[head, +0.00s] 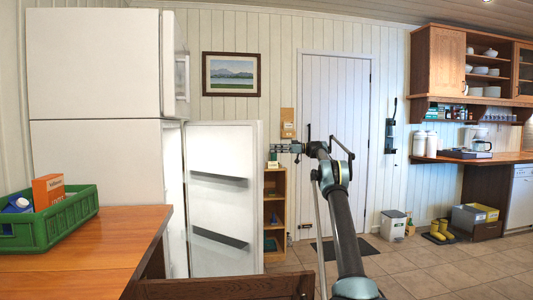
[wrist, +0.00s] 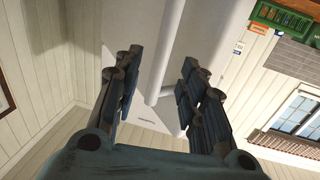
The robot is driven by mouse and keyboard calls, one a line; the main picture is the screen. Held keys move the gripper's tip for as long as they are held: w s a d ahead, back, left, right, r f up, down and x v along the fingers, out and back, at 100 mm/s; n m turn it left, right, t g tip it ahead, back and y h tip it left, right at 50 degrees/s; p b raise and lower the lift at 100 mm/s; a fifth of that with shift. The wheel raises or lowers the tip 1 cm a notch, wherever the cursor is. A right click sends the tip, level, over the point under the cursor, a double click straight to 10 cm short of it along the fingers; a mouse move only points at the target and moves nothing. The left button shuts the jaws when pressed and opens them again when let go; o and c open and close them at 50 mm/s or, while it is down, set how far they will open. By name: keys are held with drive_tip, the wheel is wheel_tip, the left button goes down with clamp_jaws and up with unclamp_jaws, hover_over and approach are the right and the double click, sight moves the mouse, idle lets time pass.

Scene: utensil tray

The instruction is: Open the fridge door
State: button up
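The white fridge (head: 95,160) stands at the left in the head view. Its lower door (head: 222,210) is swung wide open to the right, with two dark shelves on its inner face. My gripper (head: 276,150) is just right of the door's outer edge, near its top. In the wrist view my gripper (wrist: 157,90) has its dark fingers spread apart. A white panel with a pale bar (wrist: 167,60) shows beyond and between the fingers. I see no finger closed on it; whether they touch it I cannot tell.
A wooden counter (head: 80,250) with a green crate (head: 50,217) is at the front left. A small wooden shelf (head: 276,205) stands behind my gripper. The tiled floor (head: 410,265) to the right is mostly free.

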drive_tip(key=d, duration=0.4)
drive_tip(key=shift+w+d, duration=0.1)
drive_tip(key=shift+d, duration=0.15)
